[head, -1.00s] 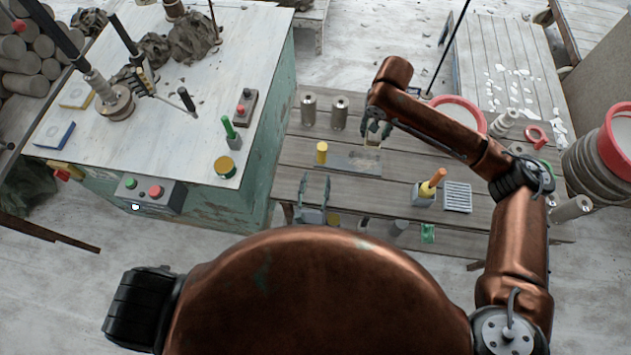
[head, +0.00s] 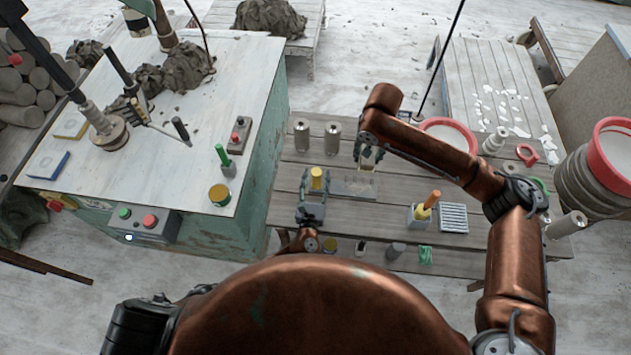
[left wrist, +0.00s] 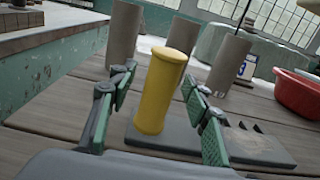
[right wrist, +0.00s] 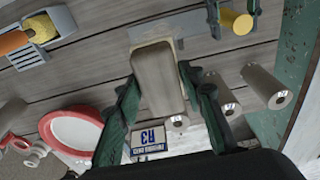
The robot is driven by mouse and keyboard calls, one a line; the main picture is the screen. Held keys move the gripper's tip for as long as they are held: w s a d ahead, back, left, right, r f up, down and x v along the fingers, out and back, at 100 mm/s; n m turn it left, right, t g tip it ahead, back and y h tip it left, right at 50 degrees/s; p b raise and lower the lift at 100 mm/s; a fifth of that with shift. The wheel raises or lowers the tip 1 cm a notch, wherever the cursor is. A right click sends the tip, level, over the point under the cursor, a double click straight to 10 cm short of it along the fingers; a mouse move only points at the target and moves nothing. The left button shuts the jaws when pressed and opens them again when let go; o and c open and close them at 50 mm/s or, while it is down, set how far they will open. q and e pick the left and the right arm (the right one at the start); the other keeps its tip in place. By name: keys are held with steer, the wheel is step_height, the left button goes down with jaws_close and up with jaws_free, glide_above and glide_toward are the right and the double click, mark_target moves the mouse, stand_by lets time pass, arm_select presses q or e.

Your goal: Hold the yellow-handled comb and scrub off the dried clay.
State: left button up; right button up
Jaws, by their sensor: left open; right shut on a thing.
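The comb is a flat grey plate (head: 357,188) on the wooden table with an upright yellow handle (head: 317,177) at its left end. The handle also shows large in the left wrist view (left wrist: 160,90). A pale dried clay patch (left wrist: 252,146) lies on the plate. My left gripper (head: 315,184) is open, its fingers on either side of the handle with gaps visible. My right gripper (head: 369,160) is shut on a beige block (right wrist: 157,78), held over or at the plate's far part. Whether the block touches the plate I cannot tell.
To the right are an orange-handled tool (head: 431,201) in a grey holder, a ribbed grey tray (head: 454,218) and a red-rimmed basin (head: 450,133). A green-sided workbench (head: 262,130) stands at left.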

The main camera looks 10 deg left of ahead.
arm_select(q)
jaws_close()
stand_by(0.5)
